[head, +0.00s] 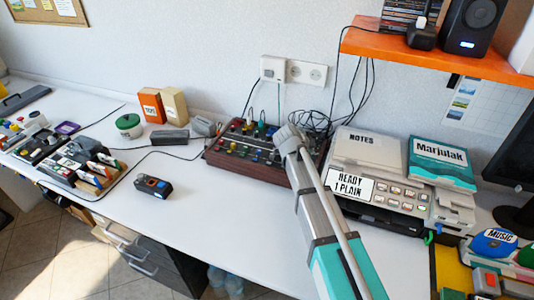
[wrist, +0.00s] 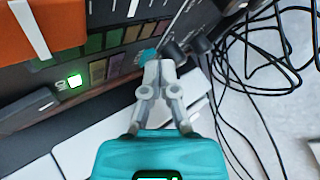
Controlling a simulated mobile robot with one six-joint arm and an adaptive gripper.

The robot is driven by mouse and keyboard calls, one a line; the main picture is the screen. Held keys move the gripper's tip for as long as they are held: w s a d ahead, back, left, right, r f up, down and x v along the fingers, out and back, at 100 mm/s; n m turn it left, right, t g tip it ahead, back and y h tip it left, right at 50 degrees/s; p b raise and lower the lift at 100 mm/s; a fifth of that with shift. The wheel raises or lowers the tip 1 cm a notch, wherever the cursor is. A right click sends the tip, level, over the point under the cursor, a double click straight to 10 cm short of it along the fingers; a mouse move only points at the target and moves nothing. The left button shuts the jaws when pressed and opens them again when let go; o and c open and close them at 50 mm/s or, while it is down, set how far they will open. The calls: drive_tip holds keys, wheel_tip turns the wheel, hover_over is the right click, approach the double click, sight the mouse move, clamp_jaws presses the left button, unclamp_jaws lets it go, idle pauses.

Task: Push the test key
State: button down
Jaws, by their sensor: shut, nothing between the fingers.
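My gripper (head: 288,134) is at the right end of a dark control panel with reddish-brown sides (head: 232,152) in the head view. In the wrist view my gripper (wrist: 159,66) is shut and empty, its fingertips beside a teal knob (wrist: 148,56); I cannot tell if they touch. The panel there shows rows of dim green and brown keys (wrist: 97,71), one brightly lit green key (wrist: 75,80) and dark knobs (wrist: 173,52). No label reading "test" is legible on any key. My arm hides part of the panel's right side.
A printer (head: 385,200) with several keys and a "READY 1 PLAIN" display stands right of my arm. Loose black cables (wrist: 265,70) lie beside the panel. An orange shelf (head: 435,53) hangs above.

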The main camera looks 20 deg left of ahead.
drive_tip(key=shift+r, duration=0.2)
drive_tip(key=shift+r+p, duration=0.6)
drive_tip(key=shift+p, duration=0.2)
drive_tip(key=shift+r, duration=0.1)
wheel_tip(320, 180, up, 6)
drive_tip(key=p, duration=0.6)
